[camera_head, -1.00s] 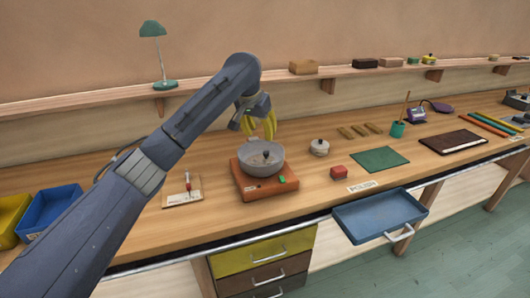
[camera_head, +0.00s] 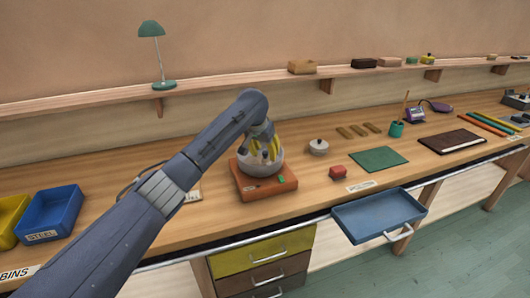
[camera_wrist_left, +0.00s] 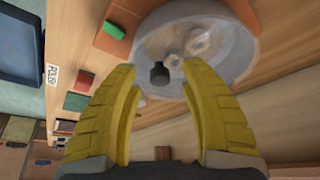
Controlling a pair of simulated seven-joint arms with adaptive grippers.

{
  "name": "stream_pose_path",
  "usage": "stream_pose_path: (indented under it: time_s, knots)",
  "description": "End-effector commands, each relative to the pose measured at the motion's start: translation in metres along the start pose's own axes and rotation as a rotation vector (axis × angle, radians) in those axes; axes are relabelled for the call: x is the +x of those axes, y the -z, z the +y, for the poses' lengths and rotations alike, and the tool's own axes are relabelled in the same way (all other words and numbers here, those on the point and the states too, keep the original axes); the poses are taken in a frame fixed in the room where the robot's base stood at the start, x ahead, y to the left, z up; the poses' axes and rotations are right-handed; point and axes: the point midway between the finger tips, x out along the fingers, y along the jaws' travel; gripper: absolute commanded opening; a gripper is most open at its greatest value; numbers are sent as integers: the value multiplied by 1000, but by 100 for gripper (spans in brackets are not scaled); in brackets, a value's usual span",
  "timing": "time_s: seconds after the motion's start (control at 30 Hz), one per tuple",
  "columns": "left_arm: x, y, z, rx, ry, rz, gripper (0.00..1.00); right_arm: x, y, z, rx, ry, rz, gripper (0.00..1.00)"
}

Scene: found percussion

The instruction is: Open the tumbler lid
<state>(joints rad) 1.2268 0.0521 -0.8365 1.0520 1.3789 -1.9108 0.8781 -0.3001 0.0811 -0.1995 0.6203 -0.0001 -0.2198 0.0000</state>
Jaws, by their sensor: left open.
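The tumbler is a grey round bowl (camera_head: 270,170) on an orange-brown base (camera_head: 262,188) with a green switch. In the left wrist view its pale round top (camera_wrist_left: 170,22) fills the upper middle, with a dark knob (camera_wrist_left: 159,75) standing on it. Rounded shapes show beside the knob; I cannot tell whether they lie under a clear lid. My left gripper (camera_head: 264,150) is open, pointing down over the tumbler, its yellow fingers either side of the knob in the wrist view. Contact cannot be told. My right gripper is not in view.
A small grey pot with a dark knob (camera_head: 318,147) and a red block (camera_head: 338,171) stand right of the tumbler. A green mat (camera_head: 378,159) lies further right. Blue (camera_head: 50,212) and yellow bins are left.

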Motion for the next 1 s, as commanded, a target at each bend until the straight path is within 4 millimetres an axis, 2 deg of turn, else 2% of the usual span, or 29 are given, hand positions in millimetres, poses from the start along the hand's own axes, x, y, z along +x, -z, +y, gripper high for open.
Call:
stream_pose_path:
  time_s: [0.23,0.6,1.0]
  knots:
    - [0,0,0,0,0,0,43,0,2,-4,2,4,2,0]
    - [0,0,0,0,0,0,0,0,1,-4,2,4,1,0]
    - [-1,1,0,-1,1,2,0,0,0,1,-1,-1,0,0]
